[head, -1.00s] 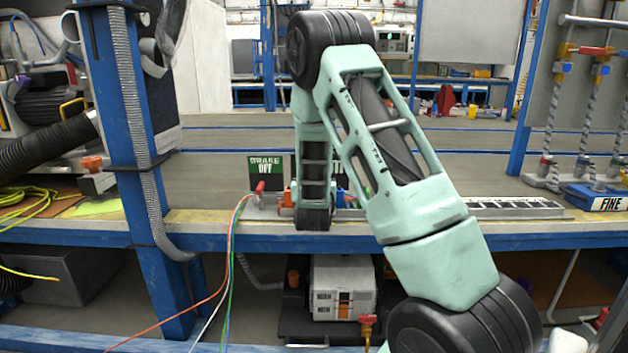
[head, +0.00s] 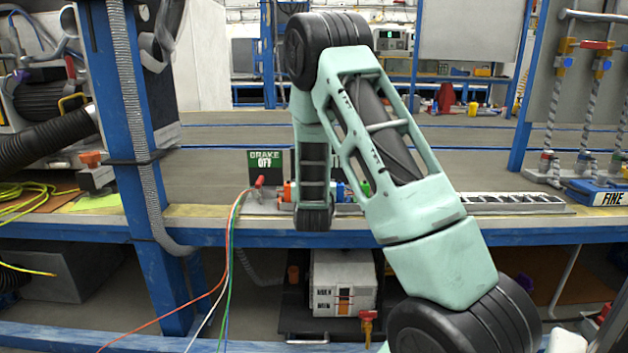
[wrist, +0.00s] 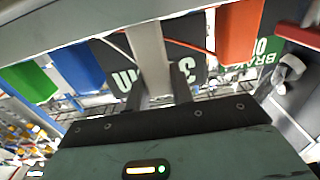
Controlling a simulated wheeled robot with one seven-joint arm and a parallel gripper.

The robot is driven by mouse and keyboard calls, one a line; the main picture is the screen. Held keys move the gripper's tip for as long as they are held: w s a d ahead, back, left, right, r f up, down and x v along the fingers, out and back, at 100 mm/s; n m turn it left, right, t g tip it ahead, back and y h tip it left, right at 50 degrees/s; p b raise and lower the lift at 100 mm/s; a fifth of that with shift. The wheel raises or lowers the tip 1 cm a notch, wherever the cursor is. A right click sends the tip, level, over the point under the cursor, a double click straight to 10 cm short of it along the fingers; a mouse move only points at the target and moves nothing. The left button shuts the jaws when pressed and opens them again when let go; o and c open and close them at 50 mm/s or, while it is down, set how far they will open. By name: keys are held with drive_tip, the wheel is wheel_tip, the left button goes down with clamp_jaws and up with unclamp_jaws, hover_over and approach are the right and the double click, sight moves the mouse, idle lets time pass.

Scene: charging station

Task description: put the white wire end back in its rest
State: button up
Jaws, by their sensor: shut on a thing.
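In the wrist view, my gripper (wrist: 160,95) is shut on the white wire end (wrist: 149,58), a pale block between its two dark fingers. The white end stands in a row between the blue end (wrist: 78,68) and the orange end (wrist: 240,32), with the green end (wrist: 28,82) at far left. Its far end meets a grey bar (wrist: 100,22), the rest; I cannot tell whether it is seated. In the head view, my arm hides the gripper and white end; the orange end (head: 288,192) and blue end (head: 340,192) show beside the arm.
Thin wires (head: 229,250) hang over the bench's front edge beside a red lever (head: 259,182). A BRAKE OFF sign (head: 265,166) stands behind. A blue post (head: 135,130) rises at left. A grey slotted strip (head: 515,204) lies at right. The bench top (head: 220,170) behind is clear.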

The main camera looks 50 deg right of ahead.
drive_tip(key=shift+f+b, duration=0.8)
drive_tip(key=shift+f, duration=0.25)
drive_tip(key=o, duration=1)
drive_tip(key=shift+o, duration=0.2)
drive_tip(key=p+v, duration=1.2)
drive_tip(key=v, duration=0.5)
drive_tip(key=shift+s, duration=0.2)
drive_tip(key=shift+a, duration=0.15)
